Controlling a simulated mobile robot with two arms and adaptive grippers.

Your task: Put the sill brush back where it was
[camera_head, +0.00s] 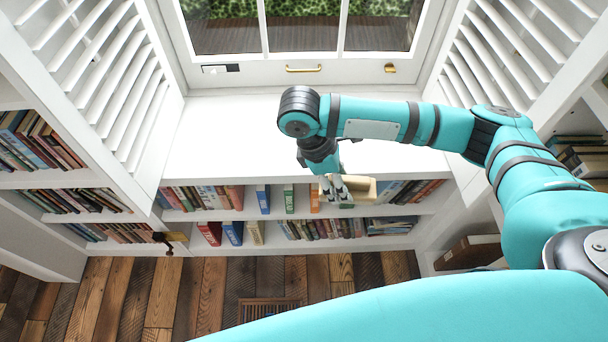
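A pale beige block-like thing, which looks like the sill brush (362,190), is at the front edge of the white window sill (230,135), in front of the upper row of books. My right gripper (340,192) points down and its fingers are around the left part of the brush. They look shut on it. The fingers hide part of the brush, and its bristles cannot be made out. I cannot tell whether the brush touches the shelf or sill. My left gripper is not in view.
The sill is bare left of my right arm. Louvred shutters stand on both sides (110,80) (510,60). The window frame has a brass handle (303,69). Bookshelves with rows of books (320,228) lie below the sill. A brass-coloured fitting (172,239) sticks out at the lower left.

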